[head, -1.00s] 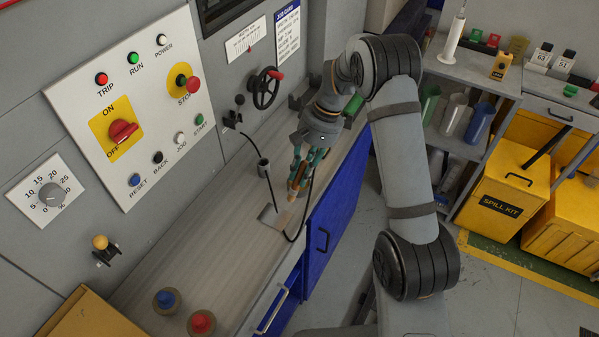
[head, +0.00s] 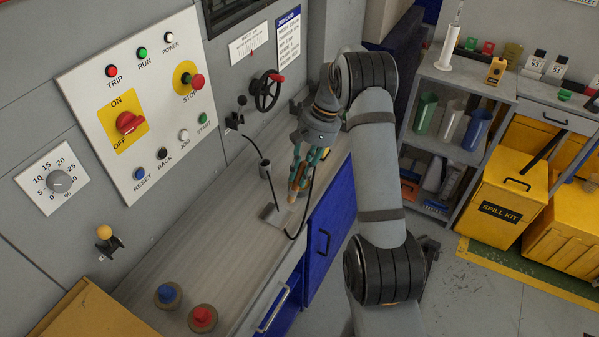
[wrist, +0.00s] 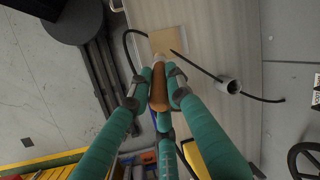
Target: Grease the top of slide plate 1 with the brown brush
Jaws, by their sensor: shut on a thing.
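My gripper (head: 297,180) has teal fingers shut on the brown brush (head: 293,194), which points down above the bench. In the wrist view the brush (wrist: 158,88) sits between the fingers, its pale tip toward a small flat tan plate. This plate (wrist: 164,42), perhaps slide plate 1, lies on the bench and also shows in the head view (head: 271,216), just left of and below the brush. I cannot tell whether the brush tip touches it. No label on the plate is readable.
A blue-topped pot (head: 167,295) and a red-topped pot (head: 203,318) stand at the front. A control panel (head: 140,110) and a handwheel (head: 266,92) are on the wall.

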